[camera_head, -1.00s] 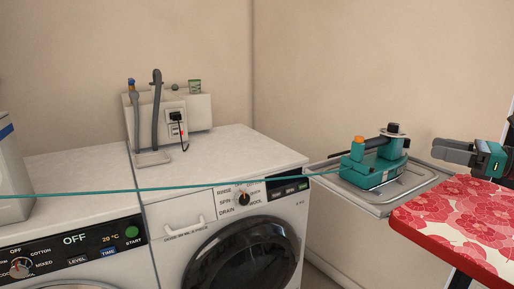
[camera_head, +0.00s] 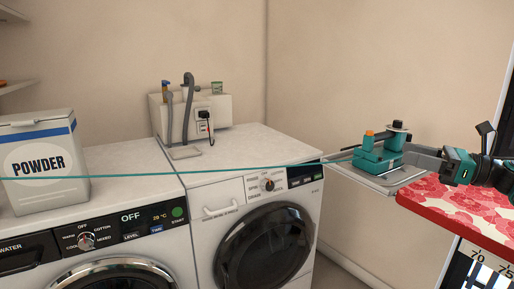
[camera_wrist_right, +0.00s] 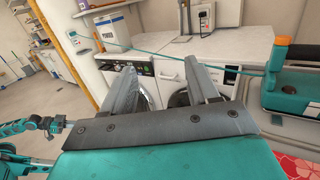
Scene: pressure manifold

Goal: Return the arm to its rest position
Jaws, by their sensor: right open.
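My right gripper (camera_head: 412,153) comes in from the right in the head view, above the red floral board. Its grey fingers point left and overlap the right side of a teal device (camera_head: 380,158) with an orange knob; whether they touch it I cannot tell there. In the right wrist view the two fingers (camera_wrist_right: 158,66) are spread with nothing between them. The teal device (camera_wrist_right: 289,92) stands beside them on the right, outside the gap. In the wrist view, teal arm parts show at the lower left; I make out no left gripper.
A taut teal line (camera_head: 270,168) runs from the device across both washing machines. A metal tray (camera_head: 385,185) lies under the device. The floral board (camera_head: 455,208) is close below my right arm. A powder box (camera_head: 42,165) and a hose box (camera_head: 225,107) stand on the machines.

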